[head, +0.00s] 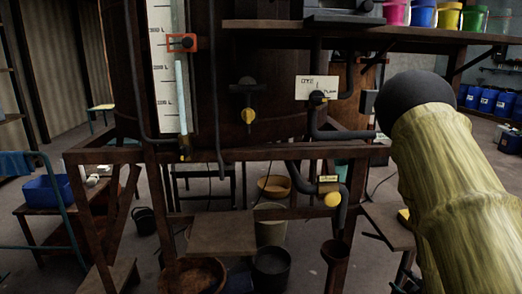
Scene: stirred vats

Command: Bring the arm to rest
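My arm (450,185) shows at the right as a thick, pale yellow-green wrapped link. It rises from the bottom right corner and ends in a dark rounded joint (415,93). My gripper is not in view, so I cannot tell what it holds.
A rusty vat on a frame (240,154) fills the middle, with a level gauge (168,70), a valve with a yellow knob (248,115) and dark pipes. A shelf (270,26) holds several coloured buckets. A blue bin (47,190) stands left. Buckets (271,268) stand below the frame.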

